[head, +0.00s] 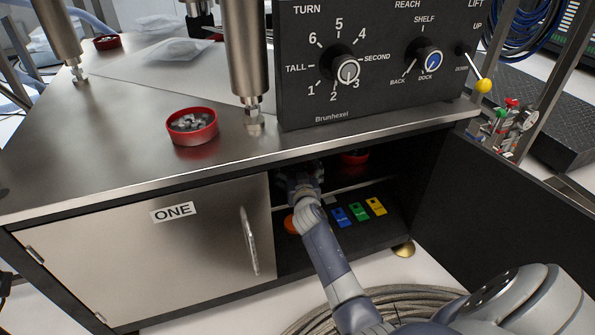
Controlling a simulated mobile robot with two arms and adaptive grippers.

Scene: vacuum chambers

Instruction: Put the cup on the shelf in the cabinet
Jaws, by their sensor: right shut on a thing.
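My right gripper (303,180) reaches through the open right side of the cabinet (130,258), around the height of the shelf. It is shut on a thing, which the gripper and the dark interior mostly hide. I take it to be the cup, but cannot make out its shape. The shelf (352,187) shows as a thin pale front edge across the dark opening. I cannot tell whether the held thing touches it. My left gripper is not in view.
A red round object (355,158) is inside, right of my gripper. Blue, green and yellow blocks (359,211) and an orange round thing (290,225) lie below the shelf. Door ONE (150,240) is shut; the dark right door (490,190) stands open. Coiled cable (410,299) lies on the floor.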

